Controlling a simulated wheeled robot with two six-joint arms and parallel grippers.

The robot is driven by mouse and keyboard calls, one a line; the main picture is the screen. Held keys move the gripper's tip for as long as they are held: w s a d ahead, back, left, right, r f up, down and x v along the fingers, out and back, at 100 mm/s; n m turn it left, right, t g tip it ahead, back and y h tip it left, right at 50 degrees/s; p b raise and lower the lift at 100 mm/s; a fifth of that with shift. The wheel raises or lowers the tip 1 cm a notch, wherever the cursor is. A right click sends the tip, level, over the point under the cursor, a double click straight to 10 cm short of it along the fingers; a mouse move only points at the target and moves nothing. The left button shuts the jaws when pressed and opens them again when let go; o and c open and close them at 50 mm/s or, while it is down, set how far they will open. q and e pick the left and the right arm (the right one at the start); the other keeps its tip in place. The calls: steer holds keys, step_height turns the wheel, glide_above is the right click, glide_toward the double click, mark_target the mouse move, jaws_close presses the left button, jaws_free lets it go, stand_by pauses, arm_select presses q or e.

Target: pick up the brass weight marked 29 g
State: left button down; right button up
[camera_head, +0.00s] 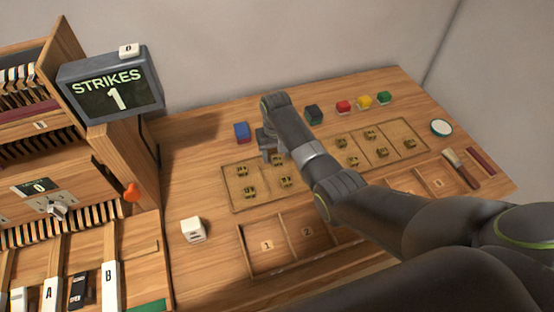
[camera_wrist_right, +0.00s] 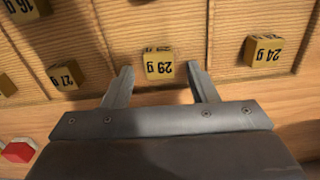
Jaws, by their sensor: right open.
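The brass weight marked 29 g (camera_wrist_right: 158,65) is a small block in the wrist view, its label upside down. It lies on the wooden tray (camera_head: 229,205), with a small brass bit showing behind it. My right gripper (camera_wrist_right: 158,78) is open, with one finger on either side of the near part of the weight and gaps visible. In the head view my right gripper (camera_head: 268,146) is over the tray's back left part, partly hidden by its own arm. My left gripper is not in view.
Weights marked 24 g (camera_wrist_right: 264,52) and 27 g (camera_wrist_right: 66,76) flank it. Blue (camera_head: 242,131) and dark (camera_head: 314,115) blocks stand behind the tray. A screen (camera_head: 112,88) reads STRIKES 1.

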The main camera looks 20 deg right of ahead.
steer(key=shift+f, duration=0.25)
steer(key=c, duration=1)
steer(key=shift+c, duration=0.2)
steer(key=shift+r, duration=0.1)
